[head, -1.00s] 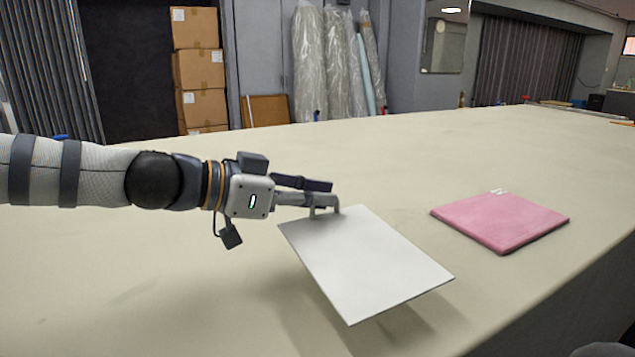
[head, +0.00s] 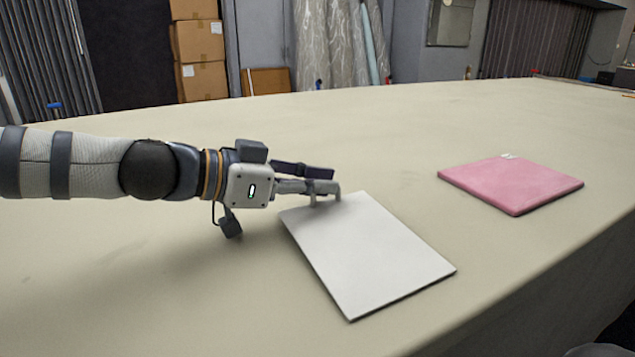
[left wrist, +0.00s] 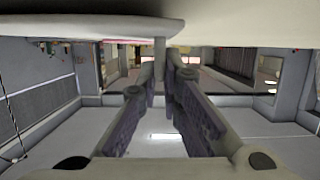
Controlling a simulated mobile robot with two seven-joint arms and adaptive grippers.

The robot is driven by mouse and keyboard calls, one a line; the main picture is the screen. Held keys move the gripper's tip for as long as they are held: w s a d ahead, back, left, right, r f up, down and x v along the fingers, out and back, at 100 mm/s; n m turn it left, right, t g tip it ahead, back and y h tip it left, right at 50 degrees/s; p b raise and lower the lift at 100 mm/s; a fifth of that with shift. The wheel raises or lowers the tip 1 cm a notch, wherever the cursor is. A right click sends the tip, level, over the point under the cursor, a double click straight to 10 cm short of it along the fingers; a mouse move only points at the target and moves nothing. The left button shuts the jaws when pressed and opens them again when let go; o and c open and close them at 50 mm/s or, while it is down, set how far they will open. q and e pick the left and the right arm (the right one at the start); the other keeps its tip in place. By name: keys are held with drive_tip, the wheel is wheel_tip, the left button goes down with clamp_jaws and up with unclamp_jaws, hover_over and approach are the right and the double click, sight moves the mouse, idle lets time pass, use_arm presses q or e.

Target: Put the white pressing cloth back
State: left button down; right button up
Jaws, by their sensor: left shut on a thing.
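The white pressing cloth (head: 368,258) is a flat white rectangle low over the table in the head view, its near edge with only a thin shadow. I cannot tell whether all of it touches the table. My left gripper (head: 325,195) is shut on its far left corner. In the left wrist view the left gripper's fingers (left wrist: 166,62) come together at the pale underside or edge of the cloth (left wrist: 90,27), which spans the top. My right gripper is not in view.
The long cloth table (head: 130,290) stretches far back and right. A folded pink cloth (head: 510,184) with a small white tag lies to the right of the white cloth, with bare table between them. The table's front edge runs along the lower right.

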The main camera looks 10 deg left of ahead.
use_arm(q)
drive_tip(key=c, duration=1.7)
unclamp_jaws()
drive_tip(key=shift+f, duration=0.1)
drive_tip(key=v, duration=1.1)
drive_tip(key=shift+s, duration=0.1)
drive_tip(key=shift+s+a, duration=0.2)
drive_tip(key=shift+a, duration=0.2)
